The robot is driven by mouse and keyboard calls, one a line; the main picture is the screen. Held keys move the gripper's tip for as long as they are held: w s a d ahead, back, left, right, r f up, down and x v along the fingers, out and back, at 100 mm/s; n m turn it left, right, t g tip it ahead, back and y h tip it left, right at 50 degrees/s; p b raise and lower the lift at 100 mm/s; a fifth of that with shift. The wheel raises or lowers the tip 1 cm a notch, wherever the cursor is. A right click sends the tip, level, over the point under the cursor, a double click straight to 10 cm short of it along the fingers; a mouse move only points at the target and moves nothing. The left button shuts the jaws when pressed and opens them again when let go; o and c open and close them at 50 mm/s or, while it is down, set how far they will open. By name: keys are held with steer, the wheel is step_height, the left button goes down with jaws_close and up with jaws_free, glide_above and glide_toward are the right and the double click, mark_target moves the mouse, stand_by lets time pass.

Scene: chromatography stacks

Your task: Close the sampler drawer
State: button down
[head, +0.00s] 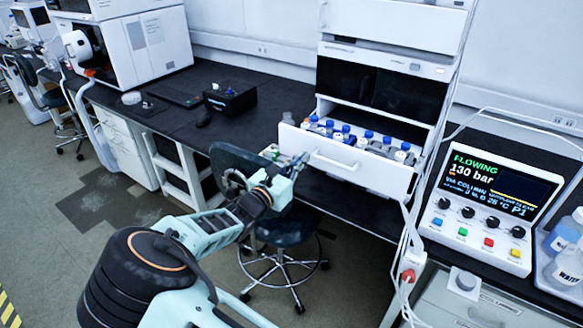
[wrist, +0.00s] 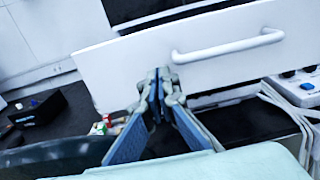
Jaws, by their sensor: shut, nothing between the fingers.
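The sampler drawer (head: 345,161) is pulled out from the white chromatography stack (head: 398,75), and vials with blue and white caps (head: 352,135) stand in it. Its white front with a bar handle (head: 333,162) faces me. In the wrist view the drawer front (wrist: 130,68) spans the upper middle, with the handle (wrist: 228,46) right of my gripper. My gripper (wrist: 158,85) is shut and empty, its fingertips at the lower edge of the drawer front, left of the handle. In the head view my gripper (head: 298,163) is by the drawer's left end. I cannot tell whether it touches.
A control unit (head: 490,200) reading "FLOWING 130 bar" stands on the right bench, with white cables (head: 408,240) hanging beside the drawer. A dark chair (head: 280,230) stands under my arm. A black box (head: 230,98) sits on the bench to the left.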

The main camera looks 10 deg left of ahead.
steer(key=shift+x, duration=0.8)
steer(key=shift+w, duration=0.1)
steer(key=b, duration=0.6)
glide_toward(340, 124)
steer(key=w+d+r, duration=0.2)
steer(key=d+r, duration=0.1)
steer(key=shift+w+d+r, duration=0.15)
steer(key=shift+w+r, duration=0.1)
steer(key=shift+w+d, duration=0.15)
steer(key=shift+w, duration=0.35)
steer(key=shift+w+r, duration=0.15)
steer(key=shift+r, duration=0.05)
